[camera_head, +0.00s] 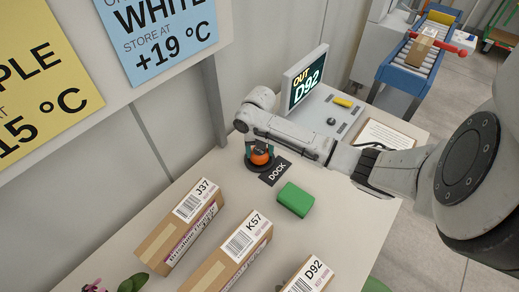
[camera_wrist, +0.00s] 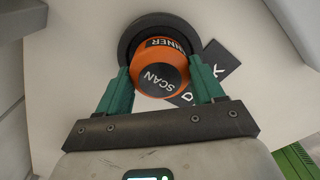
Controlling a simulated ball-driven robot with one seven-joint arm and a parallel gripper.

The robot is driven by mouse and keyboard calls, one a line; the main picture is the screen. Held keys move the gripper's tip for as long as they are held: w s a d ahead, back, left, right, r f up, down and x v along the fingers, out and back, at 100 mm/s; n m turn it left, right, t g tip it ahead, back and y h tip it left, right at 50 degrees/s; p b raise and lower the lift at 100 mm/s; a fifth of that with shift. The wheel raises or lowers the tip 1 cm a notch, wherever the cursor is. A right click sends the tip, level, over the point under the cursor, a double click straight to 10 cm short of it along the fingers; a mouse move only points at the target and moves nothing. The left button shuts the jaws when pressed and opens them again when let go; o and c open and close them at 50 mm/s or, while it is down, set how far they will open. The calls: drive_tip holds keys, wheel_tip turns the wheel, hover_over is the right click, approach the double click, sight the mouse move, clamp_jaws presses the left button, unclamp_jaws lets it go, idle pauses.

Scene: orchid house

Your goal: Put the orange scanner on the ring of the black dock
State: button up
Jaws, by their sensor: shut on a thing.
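The orange scanner (camera_head: 260,157) with a dark top is at the black dock (camera_head: 246,164), near the wall edge of the table. In the wrist view the scanner (camera_wrist: 160,68) stands between the two green fingers of my gripper (camera_wrist: 160,88), which is shut on it. The round dark ring of the dock (camera_wrist: 130,32) shows behind and around the scanner's far side. The scanner looks on or just above the ring; I cannot tell whether it rests on it. The black DOCK label (camera_head: 275,171) lies beside it.
Cartons J37 (camera_head: 180,228), K57 (camera_head: 230,255) and D92 (camera_head: 309,275) lie toward the front. A green block (camera_head: 295,199) sits near the label. A screen (camera_head: 304,76) reading OUT D92 stands behind my arm. A conveyor (camera_head: 418,62) is farther back.

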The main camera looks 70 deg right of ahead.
drive_tip(key=shift+f, duration=0.2)
drive_tip(key=o, duration=1.1)
drive_tip(key=shift+r, duration=0.1)
wheel_tip(320, 180, up, 12)
drive_tip(key=shift+r+b, duration=0.15)
drive_tip(key=shift+b, duration=0.2)
